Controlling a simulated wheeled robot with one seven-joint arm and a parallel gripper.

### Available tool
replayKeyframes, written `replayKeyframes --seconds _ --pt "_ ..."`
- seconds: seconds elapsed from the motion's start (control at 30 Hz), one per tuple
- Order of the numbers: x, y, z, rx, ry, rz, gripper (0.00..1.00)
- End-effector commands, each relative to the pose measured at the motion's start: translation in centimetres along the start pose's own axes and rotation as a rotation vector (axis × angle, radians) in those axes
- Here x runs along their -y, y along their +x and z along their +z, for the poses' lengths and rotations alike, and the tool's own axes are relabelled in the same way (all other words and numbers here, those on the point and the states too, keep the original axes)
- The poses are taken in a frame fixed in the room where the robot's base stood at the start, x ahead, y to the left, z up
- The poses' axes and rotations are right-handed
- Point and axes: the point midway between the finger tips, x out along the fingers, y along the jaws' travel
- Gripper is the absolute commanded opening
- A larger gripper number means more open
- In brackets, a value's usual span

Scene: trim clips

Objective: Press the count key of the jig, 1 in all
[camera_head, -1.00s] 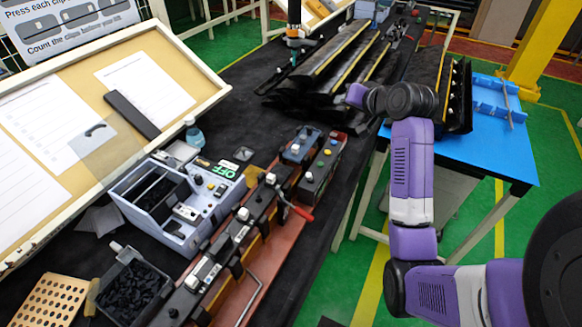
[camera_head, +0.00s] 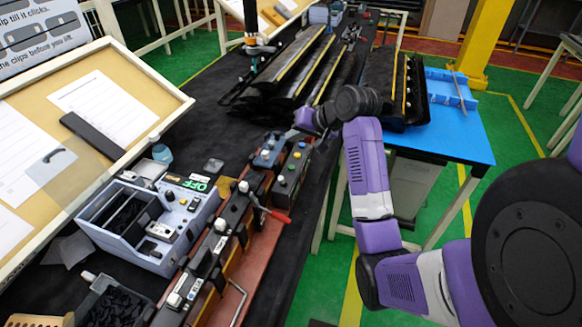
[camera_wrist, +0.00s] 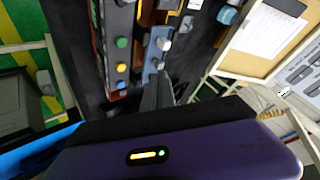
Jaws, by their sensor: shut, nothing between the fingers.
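The jig (camera_head: 229,270) is a long red-brown base with dark blocks and white clips, running diagonally across the dark bench. In the wrist view the button box (camera_wrist: 108,50) is left of the blue-grey block (camera_wrist: 156,62). I cannot tell which button is the count key. My gripper (camera_head: 299,126) is shut and empty near the far end of these blocks. In the wrist view its dark fingertips (camera_wrist: 158,80) overlap the blue-grey block; contact cannot be told.
A grey case (camera_head: 150,225) with a green OFF display stands left of the jig. A bin of black clips (camera_head: 112,305) is at the lower left. A red-handled lever (camera_head: 275,215) sticks out from the jig. Dark trim strips (camera_head: 285,75) lie beyond, and a blue table (camera_head: 450,140) is right.

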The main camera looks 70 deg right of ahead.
Motion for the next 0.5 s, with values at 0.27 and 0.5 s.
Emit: replayKeyframes --seconds 0.27,0.5 --pt "-1.7 2.3 1.7 0.000 0.000 0.000 0.00" --pt "-3.1 4.3 3.1 -0.001 -0.001 0.000 0.00"
